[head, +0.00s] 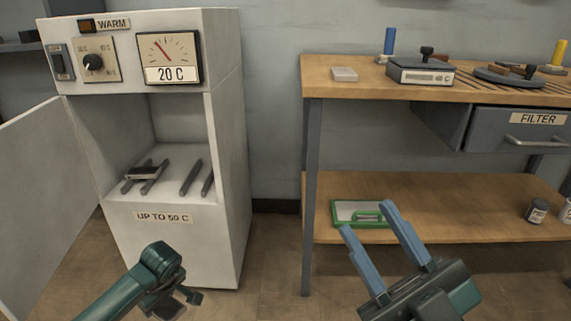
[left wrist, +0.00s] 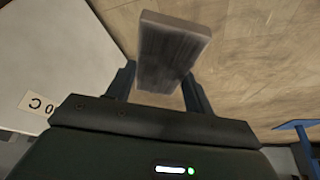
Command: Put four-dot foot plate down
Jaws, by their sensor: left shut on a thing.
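My left gripper (left wrist: 158,74) is shut on a grey, slab-shaped plate (left wrist: 172,45) in the left wrist view. No dots show on its visible face, so I cannot tell its mark. In the head view my left gripper (head: 180,298) is low in front of the white warming cabinet, mostly hidden by its own wrist. Another small plate (head: 142,173), dark with a pale edge, lies on the left rails inside the cabinet. My right gripper (head: 365,217) is open and empty, its blue fingers apart in front of the bench's lower shelf.
The cabinet (head: 228,150) has its door (head: 45,190) open to the left, and its right rails (head: 191,178) are bare.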

